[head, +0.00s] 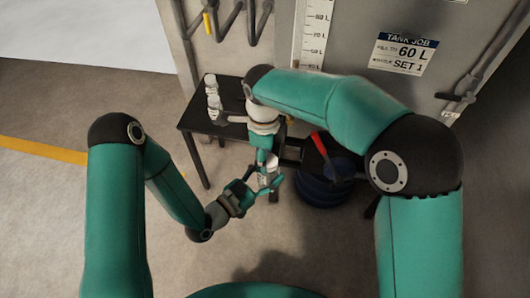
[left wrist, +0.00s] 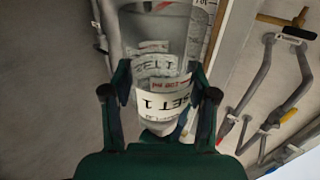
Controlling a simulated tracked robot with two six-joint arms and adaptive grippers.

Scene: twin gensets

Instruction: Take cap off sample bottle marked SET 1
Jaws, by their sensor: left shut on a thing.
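The sample bottle (left wrist: 165,103), clear with a white SET 1 label, sits between the fingers of my left gripper (left wrist: 160,95) in the left wrist view. In the head view my left gripper (head: 262,188) is shut on this bottle (head: 267,179), in front of the black table. My right gripper (head: 266,158) points down from above, directly over the bottle's top. Its fingers are small and partly overlap the bottle, so I cannot tell whether they are open or shut. The cap is hidden or too small to make out.
A black table (head: 190,121) stands behind, with other clear bottles (head: 212,84) at its left back. A blue round container (head: 325,190) and a red handle (head: 319,144) are to the right. A TANK JOB sign (head: 403,54) reads 60 L, SET 1. Floor at left is clear.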

